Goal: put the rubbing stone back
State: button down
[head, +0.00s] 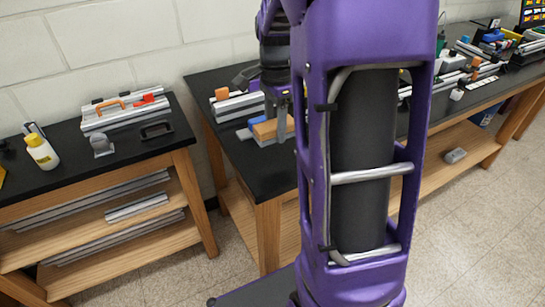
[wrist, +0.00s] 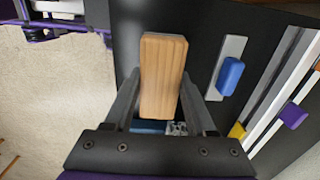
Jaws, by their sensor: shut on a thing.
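My gripper (wrist: 161,72) is shut on a wood-coloured block (wrist: 164,85), with one finger along each long side. In the head view the same block (head: 266,131) shows in my gripper (head: 282,125), low over the near part of the black bench. I cannot tell whether it touches the bench top. No other thing in view is plainly a rubbing stone, and I cannot tell whether this block is it. Its underside is hidden.
A blue block (wrist: 231,75) lies on a grey plate (wrist: 220,90) to the right of the held block. Pale rails (wrist: 285,85) run further right. The bench's left edge is close. A second black bench (head: 60,155) with a yellow-white bottle (head: 42,152) stands at left.

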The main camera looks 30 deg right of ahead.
aim_at(275, 160)
notch_tip(275, 160, down, 8)
jog(key=shift+r+b, duration=0.2)
jog(key=shift+b, duration=0.3)
jog(key=shift+f, duration=0.1)
jog(key=shift+c, duration=1.1)
grip_release()
notch_tip(275, 160, up, 12)
jog(key=shift+r+p, duration=0.1)
jog(key=shift+p, duration=0.85)
